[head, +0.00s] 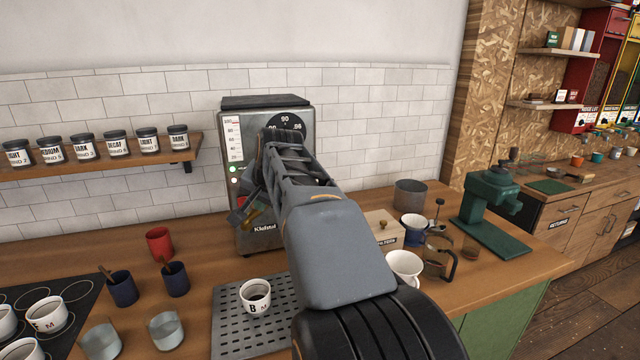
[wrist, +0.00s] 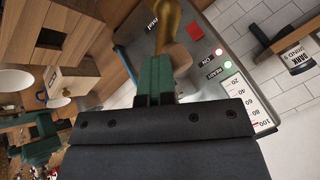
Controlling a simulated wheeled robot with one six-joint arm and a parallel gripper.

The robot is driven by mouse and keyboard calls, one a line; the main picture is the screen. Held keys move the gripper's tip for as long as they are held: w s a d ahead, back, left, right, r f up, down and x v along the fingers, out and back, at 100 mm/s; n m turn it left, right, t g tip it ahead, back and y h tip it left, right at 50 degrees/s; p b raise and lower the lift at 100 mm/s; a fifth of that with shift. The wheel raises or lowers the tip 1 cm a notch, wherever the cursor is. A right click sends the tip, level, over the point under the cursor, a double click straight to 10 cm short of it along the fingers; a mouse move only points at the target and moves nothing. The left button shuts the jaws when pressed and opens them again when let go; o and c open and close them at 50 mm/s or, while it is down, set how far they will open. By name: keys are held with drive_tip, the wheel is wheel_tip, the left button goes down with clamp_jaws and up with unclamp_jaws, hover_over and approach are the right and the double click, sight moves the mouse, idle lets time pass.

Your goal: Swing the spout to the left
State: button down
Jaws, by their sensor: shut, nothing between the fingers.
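The spout, a brass-coloured curved piece (wrist: 172,22), shows at the top of the wrist view, in front of the steel machine (head: 222,140). A brown rounded piece beside it is partly covered by my fingers. In the head view only a small brass patch (head: 251,198) shows beside my gripper (head: 240,216), because my arm hides the rest. My gripper's green fingers (wrist: 156,72) are closed together with nothing held. They are close to the spout; I cannot tell whether they touch it.
A white cup (head: 255,297) with dark contents stands on the perforated drip tray (head: 226,322) below. A wooden filter box (head: 382,232), a dripper and a glass pot stand to the right. A shelf of jars (head: 80,166) is on the left wall.

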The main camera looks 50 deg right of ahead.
drive_tip(key=shift+w+a+r, duration=0.15)
drive_tip(key=shift+w+a, duration=0.05)
drive_tip(key=shift+w, duration=0.05)
idle(0.5)
